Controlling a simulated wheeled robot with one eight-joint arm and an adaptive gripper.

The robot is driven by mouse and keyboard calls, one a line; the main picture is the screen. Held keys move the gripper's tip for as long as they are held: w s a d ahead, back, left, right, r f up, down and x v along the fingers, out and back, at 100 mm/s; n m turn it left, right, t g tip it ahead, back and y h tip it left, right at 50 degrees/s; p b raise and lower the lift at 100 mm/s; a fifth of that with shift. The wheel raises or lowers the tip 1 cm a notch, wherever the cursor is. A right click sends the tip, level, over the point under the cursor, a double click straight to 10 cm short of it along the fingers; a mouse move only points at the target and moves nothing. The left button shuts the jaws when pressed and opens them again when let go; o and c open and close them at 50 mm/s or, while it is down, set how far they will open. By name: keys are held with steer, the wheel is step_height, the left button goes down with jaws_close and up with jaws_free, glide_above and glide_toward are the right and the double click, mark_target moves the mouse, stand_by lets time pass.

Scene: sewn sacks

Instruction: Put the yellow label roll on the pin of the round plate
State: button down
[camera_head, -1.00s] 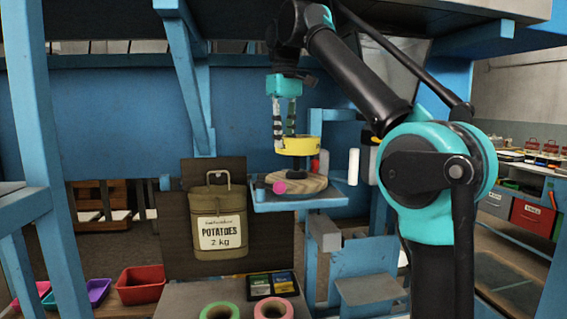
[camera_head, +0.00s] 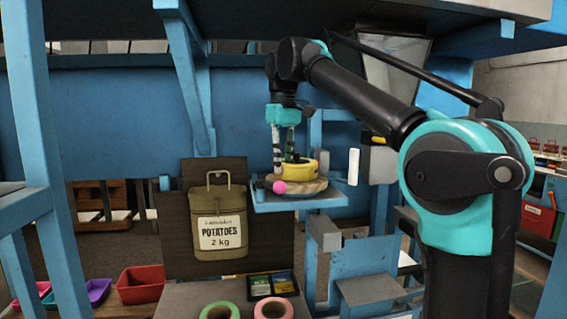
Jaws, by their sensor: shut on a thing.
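The yellow label roll (camera_head: 299,171) sits low over the round wooden plate (camera_head: 312,188), close to its top surface. My gripper (camera_head: 284,163) points down, with one finger inside the roll's ring and one outside on its left, shut on the roll's wall. The plate's pin is hidden, so I cannot tell whether the roll is around it. A gap between roll and plate is too small to tell.
The plate rests on a blue shelf (camera_head: 300,203); a pink ball (camera_head: 279,187) is at its front left and a white cylinder (camera_head: 353,166) at right. A potato sack (camera_head: 218,222) hangs left. Green (camera_head: 220,311) and pink (camera_head: 272,309) rolls lie below.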

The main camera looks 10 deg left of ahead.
steer(key=shift+f, duration=0.1)
steer(key=c, duration=1.7)
jaws_free()
steer(key=shift+r, duration=3.9)
